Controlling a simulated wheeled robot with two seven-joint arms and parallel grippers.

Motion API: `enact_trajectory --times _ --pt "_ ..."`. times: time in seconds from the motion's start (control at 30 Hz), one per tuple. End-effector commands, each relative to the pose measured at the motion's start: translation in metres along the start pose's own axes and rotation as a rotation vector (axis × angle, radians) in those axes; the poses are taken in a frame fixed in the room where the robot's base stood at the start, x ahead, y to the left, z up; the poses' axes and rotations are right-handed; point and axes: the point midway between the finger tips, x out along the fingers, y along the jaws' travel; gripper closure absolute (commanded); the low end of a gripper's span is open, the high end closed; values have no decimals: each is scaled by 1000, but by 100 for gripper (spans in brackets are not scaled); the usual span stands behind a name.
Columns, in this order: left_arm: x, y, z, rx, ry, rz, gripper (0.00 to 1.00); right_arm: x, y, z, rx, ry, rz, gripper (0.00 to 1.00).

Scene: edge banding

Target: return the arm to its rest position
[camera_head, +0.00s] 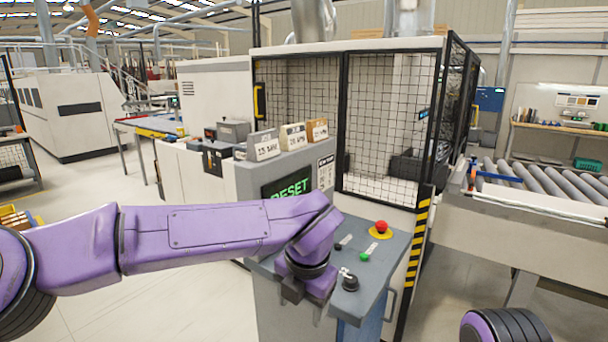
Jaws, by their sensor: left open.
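My left arm (200,235) reaches in from the left edge, in purple, and ends above the front left part of a grey control console (388,262). My left gripper (305,300) points down there and is open, with nothing seen between its fingers. A black knob (350,282) is just right of the gripper. A green button (364,257) and a red mushroom button (381,227) on a yellow ring sit farther back on the console top. Only a purple and black part of my right arm (505,326) shows at the bottom right; its gripper is out of view.
A screen (287,186) reading "RESET" stands behind my left wrist. A black mesh cage (390,120) rises behind the console, with a yellow-black striped post (415,250). A roller conveyor (545,180) is at the right. Open floor (130,300) lies below my left arm.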

Motion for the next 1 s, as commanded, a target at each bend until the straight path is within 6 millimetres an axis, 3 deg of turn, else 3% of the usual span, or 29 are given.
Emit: enact_trajectory --times 0.17,0.27,0.43,0.57,0.67,0.7,0.77,0.8,0.9,1.0 --pt "28 23 3 109 -57 165 35 0 0 0 0 1 0 100" --pt "58 38 2 212 -76 288 35 2 0 1 0 1 0 100" --pt "126 64 -15 468 -72 500 35 8 -1 3 0 0 0 100" --pt "198 75 -48 769 -35 632 35 15 -1 6 0 0 0 100" --pt "266 73 -98 1083 8 674 35 23 -2 10 0 0 0 100" --pt "292 70 -125 1214 26 666 35 26 -2 11 0 0 0 100" --pt "326 63 -167 1397 50 631 35 31 -3 13 0 0 0 100" --pt "346 58 -198 1509 65 593 35 34 -3 14 0 0 0 100" --pt "382 45 -280 1749 101 460 35 42 -4 17 0 0 0 100" --pt "401 36 -356 1908 143 312 35 49 -4 20 0 0 0 100"
